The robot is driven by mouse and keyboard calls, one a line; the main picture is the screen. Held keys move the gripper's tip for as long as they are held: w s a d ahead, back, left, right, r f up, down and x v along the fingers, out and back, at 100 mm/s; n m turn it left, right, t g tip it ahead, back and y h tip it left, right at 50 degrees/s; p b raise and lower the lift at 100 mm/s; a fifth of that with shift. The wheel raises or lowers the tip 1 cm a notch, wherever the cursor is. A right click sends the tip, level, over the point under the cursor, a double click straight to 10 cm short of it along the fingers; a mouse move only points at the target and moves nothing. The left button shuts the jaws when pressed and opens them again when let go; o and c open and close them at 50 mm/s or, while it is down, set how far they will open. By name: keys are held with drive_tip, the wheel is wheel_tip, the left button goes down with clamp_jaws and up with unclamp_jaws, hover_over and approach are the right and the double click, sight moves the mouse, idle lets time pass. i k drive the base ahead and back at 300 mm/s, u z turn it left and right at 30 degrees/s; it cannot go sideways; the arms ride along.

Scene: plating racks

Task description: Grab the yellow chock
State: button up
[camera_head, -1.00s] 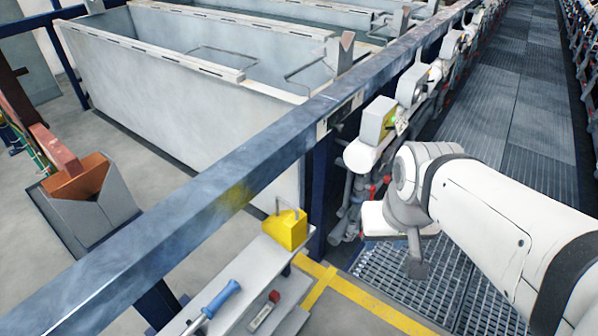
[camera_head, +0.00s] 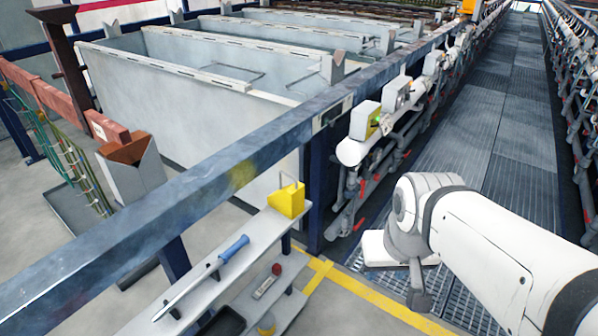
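The yellow chock (camera_head: 287,201) is a small wedge-like block with a thin metal loop handle on top. It rests at the far end of a grey shelf (camera_head: 243,243), close to the blue-grey rail. My gripper (camera_head: 419,292) is at the end of my white arm, to the right of the chock and apart from it, above the grating. It is seen from behind and the side, so its fingers cannot be made out clearly.
A blue-handled tool (camera_head: 228,252) lies on the same shelf. A lower shelf (camera_head: 271,293) holds a small red-topped item (camera_head: 268,281). The long blue-grey rail (camera_head: 190,188) runs behind the shelf, with grey tanks (camera_head: 205,110) beyond. The grated walkway (camera_head: 480,130) is clear.

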sight(289, 201)
drive_tip(key=u, duration=0.15)
drive_tip(key=i, duration=0.9)
drive_tip(key=z, duration=0.05)
